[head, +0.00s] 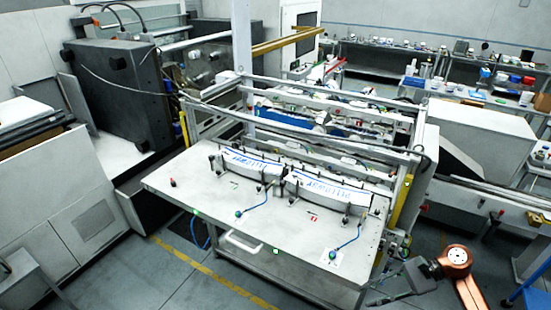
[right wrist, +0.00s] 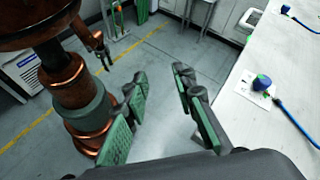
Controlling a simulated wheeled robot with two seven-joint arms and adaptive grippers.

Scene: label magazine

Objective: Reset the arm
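My right gripper (head: 385,290) shows at the lower right of the head view, beside the right front corner of the white machine table and apart from it. In the right wrist view its two green-padded fingers (right wrist: 160,80) stand apart with nothing between them, above the floor. My left gripper is outside the head view. In the right wrist view, a small dark gripper (right wrist: 104,55) hangs near my copper arm at the upper left; it is too small to tell whether its fingers are apart.
The white table (head: 190,185) carries two label stacks, the left one (head: 250,165) and the right one (head: 325,188), between metal guides. Blue cables and a knob (right wrist: 262,82) lie near the table edge. Floor in front is free. A cluttered bench (head: 480,95) stands behind.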

